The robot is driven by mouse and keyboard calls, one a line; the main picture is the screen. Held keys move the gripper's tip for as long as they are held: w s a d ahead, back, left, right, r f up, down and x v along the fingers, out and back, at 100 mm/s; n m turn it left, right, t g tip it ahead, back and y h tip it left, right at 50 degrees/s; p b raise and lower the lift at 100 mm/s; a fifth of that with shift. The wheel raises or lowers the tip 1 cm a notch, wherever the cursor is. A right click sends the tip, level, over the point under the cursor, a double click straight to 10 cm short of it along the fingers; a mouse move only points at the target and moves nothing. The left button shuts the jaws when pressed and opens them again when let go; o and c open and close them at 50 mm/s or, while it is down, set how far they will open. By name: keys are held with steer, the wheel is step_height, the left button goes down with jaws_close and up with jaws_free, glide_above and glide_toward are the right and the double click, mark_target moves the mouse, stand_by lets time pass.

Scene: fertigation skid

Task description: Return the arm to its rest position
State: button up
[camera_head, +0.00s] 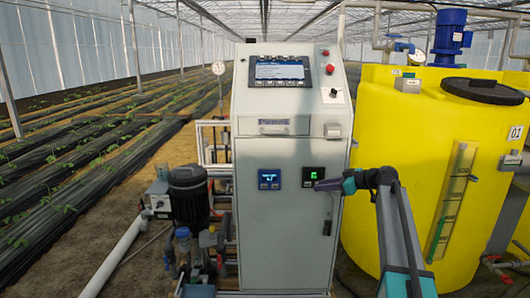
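My arm reaches up from the lower right of the view, bends at a dark joint and points left.
A yellow tank (400,130) numbered 01, with a blue motor (450,32) on top, stands right of the cabinet, behind my arm. A dark pump (188,190) and pipework stand at the left. Crop rows fill the far left.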

steer(key=s+a+f+m+g+h+p, duration=0.15)
steer(key=s+a+f, duration=0.35)
steer(key=f, duration=0.6)
steer(key=s+a+f+g+p, duration=0.25)
steer(key=s+f, duration=0.45)
steer(key=f, duration=0.5)
steer(key=s+a+f+m+g+p, duration=0.15)
steer(key=s+a+f, duration=0.35)
steer(key=f, duration=0.6)
steer(key=s+f+m+g+h+p, duration=0.1)
steer(key=s+f+g, duration=0.1)
steer(key=s+f, duration=0.6)
steer(key=s+a+f+g+h+p, duration=0.1)
steer(key=s+f+g+h, duration=0.15)
steer(key=s, duration=1.05)
steer(key=s+f+m+g+p, duration=0.1)
steer(key=s+f+g, duration=0.1)
steer(key=s+f, duration=0.65)
steer(key=s+d+m+g+h, duration=0.1)
steer(key=s+d+m+h, duration=0.1)
steer(key=s, duration=0.6)
steer(key=s+d+r+m+g+h+p, duration=0.1)
steer(key=s+d+m, duration=0.3)
steer(key=s, duration=0.5)
steer(key=shift+d+r+h, duration=0.15)
steer(key=shift+d+h, duration=0.75)
steer(key=shift+d, duration=0.05)
